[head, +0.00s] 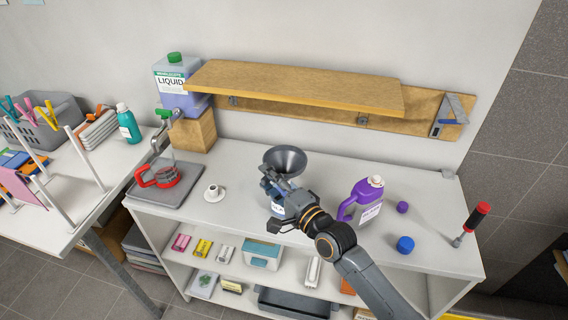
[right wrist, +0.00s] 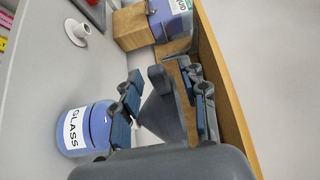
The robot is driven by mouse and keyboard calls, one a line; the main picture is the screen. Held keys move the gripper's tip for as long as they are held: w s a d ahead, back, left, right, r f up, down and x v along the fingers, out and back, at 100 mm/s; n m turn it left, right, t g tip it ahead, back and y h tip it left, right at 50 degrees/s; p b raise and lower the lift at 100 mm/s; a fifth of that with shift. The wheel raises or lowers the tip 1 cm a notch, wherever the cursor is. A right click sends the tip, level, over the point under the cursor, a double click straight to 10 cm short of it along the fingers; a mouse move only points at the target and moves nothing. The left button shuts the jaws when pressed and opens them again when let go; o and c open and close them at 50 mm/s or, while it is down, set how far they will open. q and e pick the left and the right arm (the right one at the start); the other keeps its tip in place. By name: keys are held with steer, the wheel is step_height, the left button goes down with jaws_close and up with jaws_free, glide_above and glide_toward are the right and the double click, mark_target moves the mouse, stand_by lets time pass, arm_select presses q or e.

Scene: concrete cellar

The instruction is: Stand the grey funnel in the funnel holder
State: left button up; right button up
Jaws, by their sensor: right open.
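The grey funnel (head: 286,158) has its wide mouth up, above a blue bottle (head: 278,210) labelled GLASS on the bench. In the right wrist view the funnel (right wrist: 165,112) narrows toward the bottle (right wrist: 92,130); a finger hides where they meet. My right gripper (head: 277,183) is open at the funnel, just below its bowl. In the right wrist view its fingers (right wrist: 163,100) are apart on either side of the cone. A small white piece with a round foot and short upright tube (head: 214,192), seemingly the funnel holder, stands empty to the left. My left gripper is out of view.
A purple jug (head: 363,202), a blue cap (head: 405,244) and a purple cap (head: 402,207) stand to the right. A grey tray (head: 170,188) with a red-handled tool lies left. A wooden wall shelf (head: 300,84) overhangs behind. The bench around the white piece is clear.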

steer(key=shift+x, duration=0.8)
jaws_close()
steer(key=shift+r, duration=0.1)
